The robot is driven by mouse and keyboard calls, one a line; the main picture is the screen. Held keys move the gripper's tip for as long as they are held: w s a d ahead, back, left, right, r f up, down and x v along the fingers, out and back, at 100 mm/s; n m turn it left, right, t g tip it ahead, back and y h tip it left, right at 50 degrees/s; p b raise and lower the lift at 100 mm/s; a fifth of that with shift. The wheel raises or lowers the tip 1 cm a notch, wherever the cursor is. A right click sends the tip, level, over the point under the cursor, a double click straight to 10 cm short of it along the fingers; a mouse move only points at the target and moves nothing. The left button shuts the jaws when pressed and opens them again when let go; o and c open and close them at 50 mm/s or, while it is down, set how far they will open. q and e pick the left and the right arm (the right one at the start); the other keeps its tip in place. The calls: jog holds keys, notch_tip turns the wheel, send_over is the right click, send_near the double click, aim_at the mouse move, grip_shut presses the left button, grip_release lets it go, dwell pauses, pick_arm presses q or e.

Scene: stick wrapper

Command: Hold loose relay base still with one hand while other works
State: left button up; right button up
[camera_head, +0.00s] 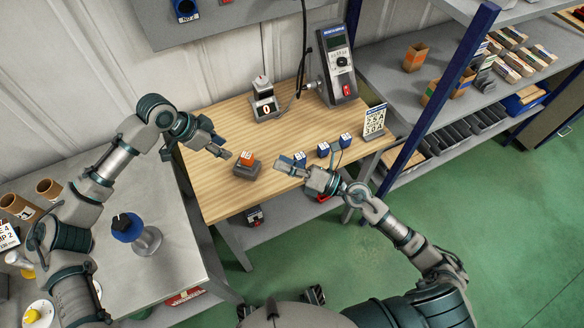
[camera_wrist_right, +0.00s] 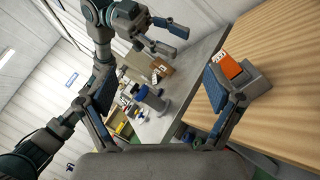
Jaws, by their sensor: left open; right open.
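The relay base (camera_head: 244,172) is a small grey block on the wooden table, with an orange relay (camera_head: 247,158) seated on top. My left gripper (camera_head: 222,148) is open and empty, just left of and above the base, apart from it. My right gripper (camera_head: 305,167) is open and empty, to the right of the base over the table's front part. In the right wrist view the orange relay (camera_wrist_right: 229,67) and grey base (camera_wrist_right: 258,82) lie beyond the right-hand finger, outside the jaws. My left gripper also shows there (camera_wrist_right: 168,36), with its fingers spread.
Several blue blocks (camera_head: 323,149) stand right of the base. A counter device (camera_head: 264,103), a tester with a cable (camera_head: 337,65) and a code card (camera_head: 374,120) stand farther back. A grey bench (camera_head: 165,215) is at left. Bare wood (camera_head: 212,190) surrounds the base.

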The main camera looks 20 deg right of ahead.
aim_at(255, 167)
jog(key=d+f+n+g+h, duration=0.1)
jog(key=f+n+h, duration=0.1)
jog(key=n, duration=0.1)
jog(key=w+d+f+n+g+h, duration=0.1)
jog(key=d+f+n, duration=0.1)
jog(key=f+n, duration=0.1)
jog(key=w+d+f+n+g+h, duration=0.1)
jog(key=f+n+g+h, duration=0.1)
jog(key=f+n, duration=0.1)
jog(key=shift+d+n+h, duration=0.2)
jog(key=shift+n+h, duration=0.1)
jog(key=shift+n, duration=0.4)
jog(key=shift+w+a+f, duration=0.15)
jog(key=shift+w+f, duration=0.05)
jog(key=x, duration=0.9)
jog(key=shift+s+a+r, duration=0.15)
jog(key=shift+s+a, duration=0.15)
jog(key=shift+a, duration=0.05)
jog(key=x, duration=0.7)
jog(key=shift+w+f, duration=0.2)
jog(key=shift+f, duration=0.05)
pick_arm(q)
jog(key=shift+d, duration=0.3)
pick_arm(e)
jog(key=shift+w+a+f, duration=0.1)
jog(key=shift+a, duration=0.2)
jog(key=shift+a, duration=0.1)
